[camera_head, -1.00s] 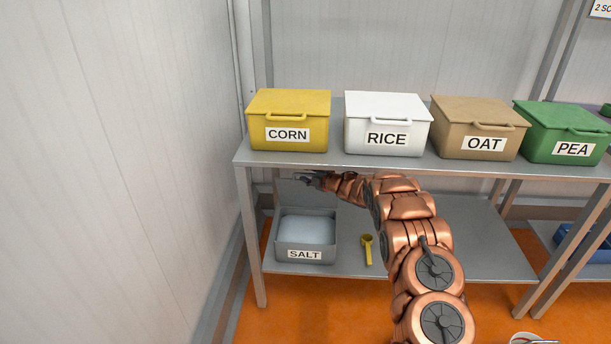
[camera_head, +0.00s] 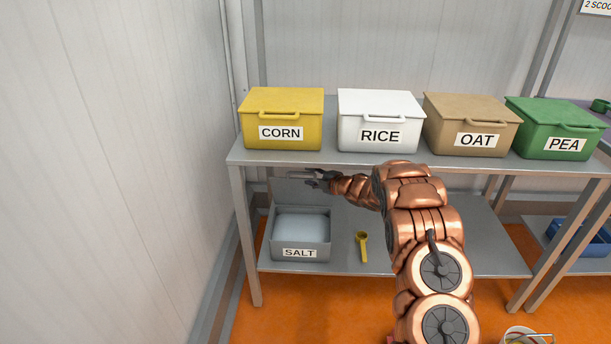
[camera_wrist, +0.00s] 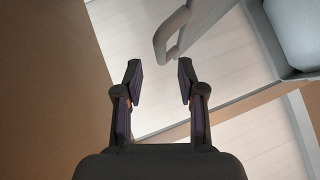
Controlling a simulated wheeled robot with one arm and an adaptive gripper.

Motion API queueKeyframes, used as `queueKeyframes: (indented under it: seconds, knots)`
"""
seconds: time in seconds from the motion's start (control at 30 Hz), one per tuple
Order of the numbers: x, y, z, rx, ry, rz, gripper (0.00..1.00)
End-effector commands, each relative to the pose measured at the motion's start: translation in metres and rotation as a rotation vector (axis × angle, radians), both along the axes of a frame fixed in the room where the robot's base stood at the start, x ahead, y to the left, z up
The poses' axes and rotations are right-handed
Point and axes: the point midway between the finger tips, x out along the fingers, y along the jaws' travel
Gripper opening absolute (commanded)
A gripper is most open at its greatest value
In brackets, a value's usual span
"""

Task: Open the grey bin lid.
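The grey bin (camera_head: 301,240), labelled SALT, stands on the lower shelf at the left with its top open and pale contents showing. Its grey lid (camera_head: 291,190) is raised upright at the back of the bin; the top of the lid is partly hidden under the upper shelf. My gripper (camera_head: 314,180) is close to the lid's upper edge. In the wrist view the lid's handle (camera_wrist: 172,36) lies just beyond the tips of my gripper (camera_wrist: 160,72). The fingers are apart with nothing between them. Part of the bin (camera_wrist: 299,30) shows at upper right.
A yellow scoop (camera_head: 361,246) lies right of the bin. Above, the upper shelf (camera_head: 330,168) carries CORN (camera_head: 282,118), RICE (camera_head: 380,120), OAT (camera_head: 470,124) and PEA (camera_head: 553,128) bins. The lower shelf is clear to the right. A wall (camera_head: 120,170) is at left.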

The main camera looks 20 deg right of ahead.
Motion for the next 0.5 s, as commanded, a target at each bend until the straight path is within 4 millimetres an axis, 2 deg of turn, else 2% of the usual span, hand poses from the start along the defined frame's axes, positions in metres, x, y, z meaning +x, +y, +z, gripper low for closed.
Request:
queueKeyframes:
  seconds: [0.3,0.5]
  knots:
    - [-0.039,-0.018,0.01,0.0,0.002,-0.003,0.39]
    - [-0.051,-0.024,0.014,-0.001,0.0,-0.003,0.39]
